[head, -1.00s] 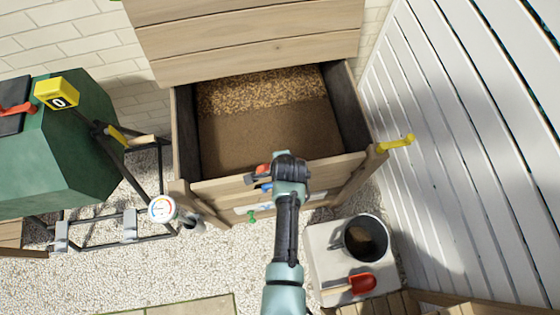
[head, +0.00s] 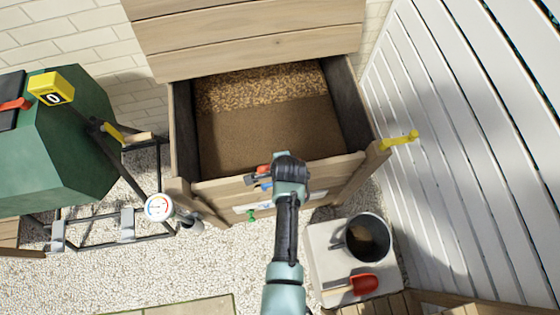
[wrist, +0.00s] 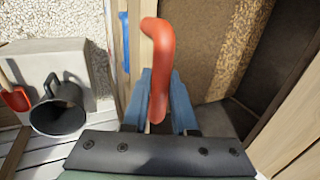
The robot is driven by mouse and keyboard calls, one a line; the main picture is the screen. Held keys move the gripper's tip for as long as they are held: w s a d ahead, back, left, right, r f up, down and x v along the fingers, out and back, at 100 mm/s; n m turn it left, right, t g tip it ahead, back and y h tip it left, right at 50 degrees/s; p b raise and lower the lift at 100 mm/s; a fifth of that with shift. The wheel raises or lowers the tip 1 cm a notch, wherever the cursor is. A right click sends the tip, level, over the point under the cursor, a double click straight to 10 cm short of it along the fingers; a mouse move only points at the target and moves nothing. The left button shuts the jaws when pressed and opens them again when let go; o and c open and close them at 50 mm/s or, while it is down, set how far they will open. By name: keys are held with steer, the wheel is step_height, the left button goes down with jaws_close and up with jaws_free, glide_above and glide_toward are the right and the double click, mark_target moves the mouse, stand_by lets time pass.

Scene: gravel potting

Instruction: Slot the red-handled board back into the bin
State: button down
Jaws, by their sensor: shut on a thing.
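The red handle (wrist: 158,45) of the board stands between the blue fingertips of my gripper (wrist: 161,100) in the wrist view, and the gripper is shut on it. In the head view a small bit of the red handle (head: 263,169) shows beside my gripper (head: 262,180), at the bin's front. The open wooden bin (head: 357,88) holds brown soil with a band of coarser gravel at the back. Its front wall (head: 215,190) runs under my gripper. My arm hides much of the board, so I cannot tell how deep it sits in its slot.
A green tumbler (head: 75,150) on a black frame stands at left, with a round dial (head: 159,207) near the bin's left front corner. A yellow hook (head: 400,141) juts out at right. A grey mug (head: 366,240) and red scoop (head: 364,284) lie right of my arm. White slats wall the right.

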steer(key=shift+w+f+b, duration=0.15)
steer(key=shift+f+b, duration=0.85)
steer(key=shift+f, duration=0.2)
steer(key=c, duration=0.8)
jaws_free()
steer(key=o, duration=0.4)
steer(key=shift+s+f, duration=0.15)
steer(key=shift+s, duration=0.1)
steer(key=shift+c, duration=0.2)
steer(key=o, duration=0.3)
